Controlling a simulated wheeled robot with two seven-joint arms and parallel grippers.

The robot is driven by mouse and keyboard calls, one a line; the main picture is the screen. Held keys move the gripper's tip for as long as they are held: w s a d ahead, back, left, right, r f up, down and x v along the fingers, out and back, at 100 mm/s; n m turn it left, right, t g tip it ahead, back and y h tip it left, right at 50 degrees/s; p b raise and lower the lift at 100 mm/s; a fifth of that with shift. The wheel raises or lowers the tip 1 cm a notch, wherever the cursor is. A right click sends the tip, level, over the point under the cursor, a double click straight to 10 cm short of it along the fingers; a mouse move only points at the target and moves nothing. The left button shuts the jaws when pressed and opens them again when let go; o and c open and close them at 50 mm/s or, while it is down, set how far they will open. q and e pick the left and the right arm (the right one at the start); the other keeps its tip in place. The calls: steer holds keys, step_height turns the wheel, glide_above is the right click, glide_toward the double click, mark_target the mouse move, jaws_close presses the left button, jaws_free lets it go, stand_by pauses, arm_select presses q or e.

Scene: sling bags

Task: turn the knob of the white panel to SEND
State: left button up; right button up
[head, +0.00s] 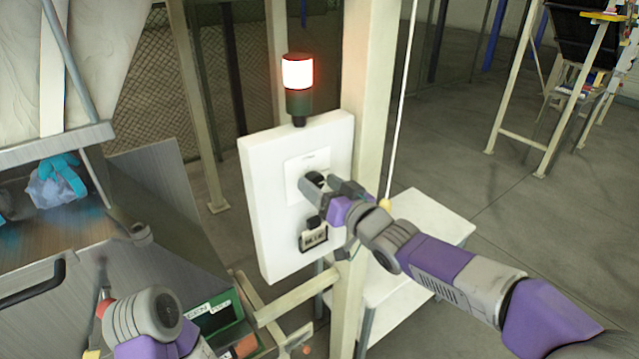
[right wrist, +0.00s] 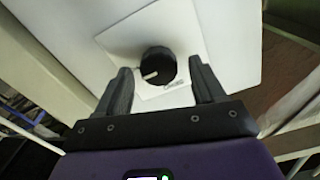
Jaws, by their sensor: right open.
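The white panel (head: 268,190) is fixed to a cream post, with a lit red lamp (head: 297,75) on top. Its black round knob (right wrist: 158,66) sits on a pale square plate (right wrist: 185,35) and has a light pointer mark at its lower left in the right wrist view. Small lettering on the plate is too small to read. My right gripper (right wrist: 160,85) is open, its fingers on either side of the knob; I cannot tell whether they touch it. In the head view the right gripper (head: 325,187) partly hides the knob. My left arm shows at the lower left; its fingers are not clear.
A small black labelled fitting (head: 313,237) is low on the panel. A cream post (head: 362,110) stands right behind it, and a white table (head: 435,218) is behind my right arm. A metal bench with a bag (head: 52,185) is at left. Open floor lies at right.

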steer(key=shift+w+a, duration=0.3)
steer(key=shift+w, duration=0.15)
steer(key=c, duration=1.1)
steer(key=shift+o, duration=0.2)
